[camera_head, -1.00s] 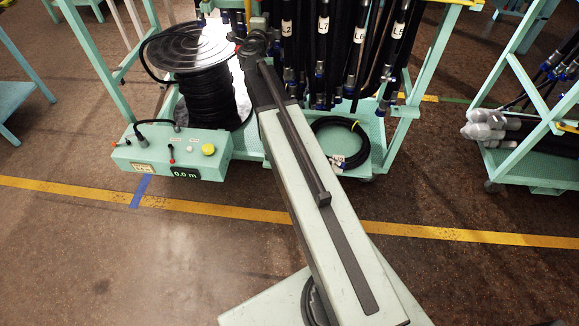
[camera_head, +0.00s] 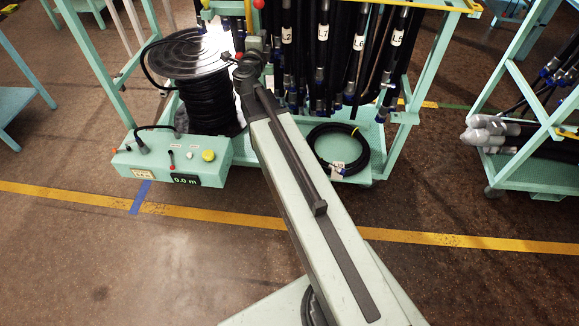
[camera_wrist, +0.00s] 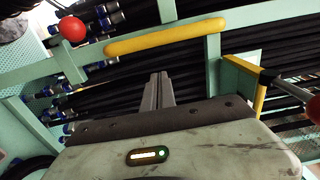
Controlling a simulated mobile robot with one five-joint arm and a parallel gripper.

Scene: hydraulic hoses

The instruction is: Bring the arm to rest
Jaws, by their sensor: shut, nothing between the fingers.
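My gripper (camera_wrist: 158,92) shows in the wrist view as two dark fingers close together, shut and empty. Past its tips is a yellow padded bar (camera_wrist: 165,36) on the green rack, with black hoses behind it. In the head view my arm (camera_head: 300,190) reaches up from the bottom right toward the rack. Its far end is by the hose reel (camera_head: 205,95), at the left end of the hanging hoses (camera_head: 325,50). The gripper's fingers are hard to make out in that view.
A coiled black hose (camera_head: 338,150) lies on the rack's lower shelf. A green control box (camera_head: 172,158) reading 0.0 m stands before the reel. A red ball knob (camera_wrist: 73,28) is at upper left in the wrist view. Another cart (camera_head: 530,168) stands right. The floor in front is open.

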